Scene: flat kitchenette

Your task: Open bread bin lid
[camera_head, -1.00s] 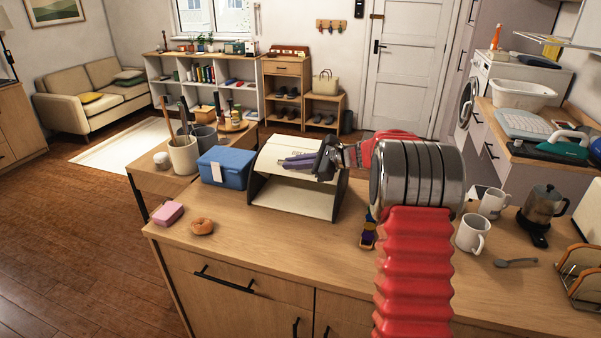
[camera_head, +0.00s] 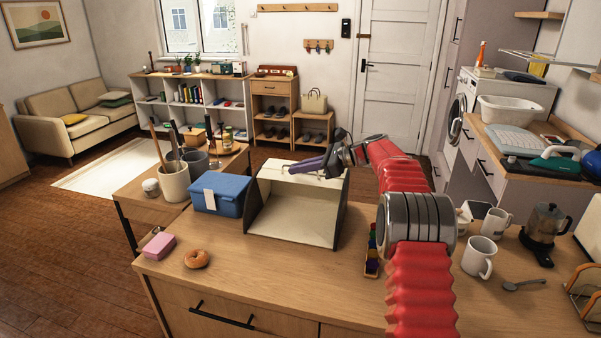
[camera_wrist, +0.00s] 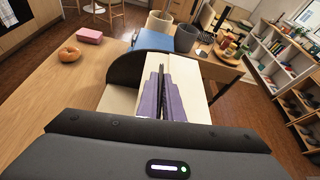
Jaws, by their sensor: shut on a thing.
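The bread bin (camera_head: 296,212) stands on the wooden counter with its front open, and its cream interior shows in the head view. Its cream lid (camera_head: 277,177) is raised at the top of the bin. My gripper (camera_head: 293,168) is at the upper edge of the lid, with its purple fingers shut on the lid's handle. In the wrist view the purple fingers (camera_wrist: 162,98) lie together over the cream lid (camera_wrist: 190,75), and the handle is mostly hidden between them. A dark side panel (camera_wrist: 135,69) of the bin shows beside them.
A blue box (camera_head: 221,195) stands close left of the bin. A pink block (camera_head: 159,245) and a bagel (camera_head: 197,258) lie at the counter's left. Mugs (camera_head: 479,257) and a coffee pot (camera_head: 545,225) stand at the right. The counter in front of the bin is clear.

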